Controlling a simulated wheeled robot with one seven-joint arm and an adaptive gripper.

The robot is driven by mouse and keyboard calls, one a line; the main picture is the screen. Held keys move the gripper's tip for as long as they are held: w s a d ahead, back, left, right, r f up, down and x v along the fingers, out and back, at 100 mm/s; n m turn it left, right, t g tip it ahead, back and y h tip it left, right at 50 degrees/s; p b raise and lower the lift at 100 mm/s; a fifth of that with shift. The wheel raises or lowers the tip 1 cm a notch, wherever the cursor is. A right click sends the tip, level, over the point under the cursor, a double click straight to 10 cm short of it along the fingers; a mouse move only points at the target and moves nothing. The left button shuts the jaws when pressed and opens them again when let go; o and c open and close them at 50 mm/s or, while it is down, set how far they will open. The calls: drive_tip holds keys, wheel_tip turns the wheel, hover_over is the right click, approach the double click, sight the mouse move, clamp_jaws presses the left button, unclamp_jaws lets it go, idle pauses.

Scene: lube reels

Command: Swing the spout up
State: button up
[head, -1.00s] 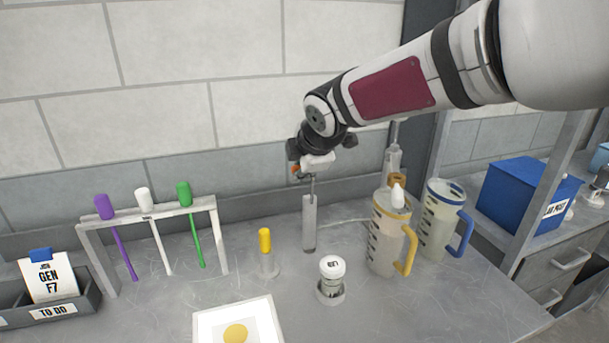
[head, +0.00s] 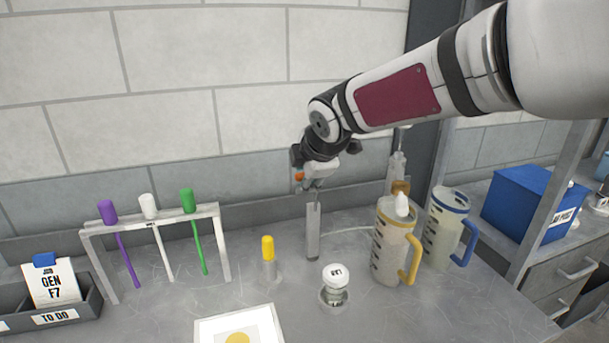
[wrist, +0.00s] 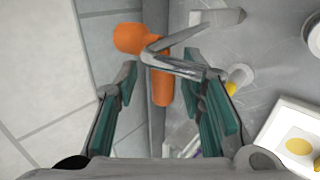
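A narrow grey post (head: 313,235) stands upright on the bench, with a thin metal rod at its top, just below my gripper (head: 312,180). A small orange part (head: 299,177) shows at the gripper's left side. In the wrist view, a bent metal piece, probably the spout (wrist: 178,65), lies between the two green-padded fingers of my gripper (wrist: 168,78). An orange knob (wrist: 130,38) and an orange bar (wrist: 161,88) are beside it. The fingers are apart, with space around the metal. I cannot tell whether the right fingertip touches it.
A jug with a yellow handle (head: 391,248) and one with a blue handle (head: 441,235) stand to the right. A white-capped jar (head: 335,276) and yellow-topped bottle (head: 268,250) stand in front. A rack (head: 150,225) with coloured sticks is left; the wall is close behind.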

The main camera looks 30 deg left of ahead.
drive_tip(key=v, duration=1.1)
drive_tip(key=shift+s+r, duration=0.25)
drive_tip(key=shift+d, duration=0.15)
